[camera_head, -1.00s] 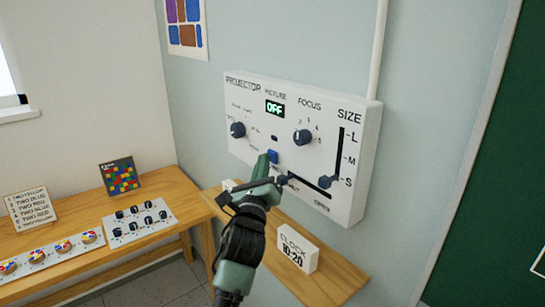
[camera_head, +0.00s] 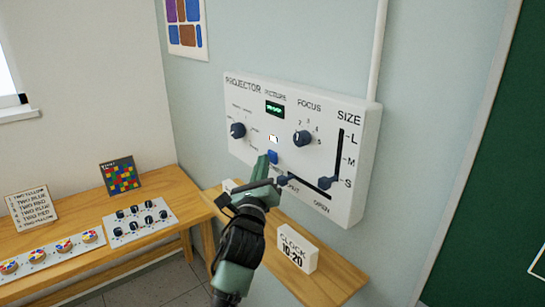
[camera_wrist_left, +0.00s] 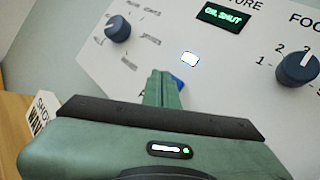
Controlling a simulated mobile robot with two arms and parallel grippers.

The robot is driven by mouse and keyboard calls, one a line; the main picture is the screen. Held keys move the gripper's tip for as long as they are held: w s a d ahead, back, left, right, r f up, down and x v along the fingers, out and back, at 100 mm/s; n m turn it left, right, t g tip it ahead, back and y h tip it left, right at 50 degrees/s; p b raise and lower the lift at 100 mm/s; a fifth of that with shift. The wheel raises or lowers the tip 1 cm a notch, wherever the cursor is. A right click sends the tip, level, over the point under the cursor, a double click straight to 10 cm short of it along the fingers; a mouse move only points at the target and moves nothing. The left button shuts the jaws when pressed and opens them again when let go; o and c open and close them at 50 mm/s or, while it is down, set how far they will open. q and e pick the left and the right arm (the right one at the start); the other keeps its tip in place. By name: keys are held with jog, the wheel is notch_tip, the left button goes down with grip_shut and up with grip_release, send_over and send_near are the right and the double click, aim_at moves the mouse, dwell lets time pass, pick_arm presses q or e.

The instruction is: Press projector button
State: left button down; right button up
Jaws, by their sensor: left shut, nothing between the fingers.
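The white projector panel (camera_head: 245,95) is on the wall in the head view, with a small display (camera_head: 275,109) lit in green text. In the left wrist view the display (camera_wrist_left: 228,17) seems to end in "SHUT". A small lamp (camera_head: 273,139) below the display glows white; it also shows in the left wrist view (camera_wrist_left: 190,59). The blue button (camera_head: 273,156) sits under the lamp. My left gripper (camera_head: 262,168) is shut and empty, its tips at the button. In the left wrist view the fingers partly cover the blue button (camera_wrist_left: 177,82); contact is hard to tell. My right gripper is out of view.
The panel also has a picture knob (camera_head: 238,130), a focus knob (camera_head: 302,137), a size slider (camera_head: 329,181) and a lower slider (camera_head: 284,180). A wooden shelf (camera_head: 335,275) with a clock block (camera_head: 297,250) is below. A wooden table (camera_head: 85,265) stands at left.

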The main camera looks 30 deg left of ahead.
pick_arm(q)
jog(key=s+a+p, duration=0.2)
jog(key=s, duration=0.3)
jog(key=shift+s+a, duration=0.2)
jog(key=shift+s, duration=0.1)
dwell(1.4)
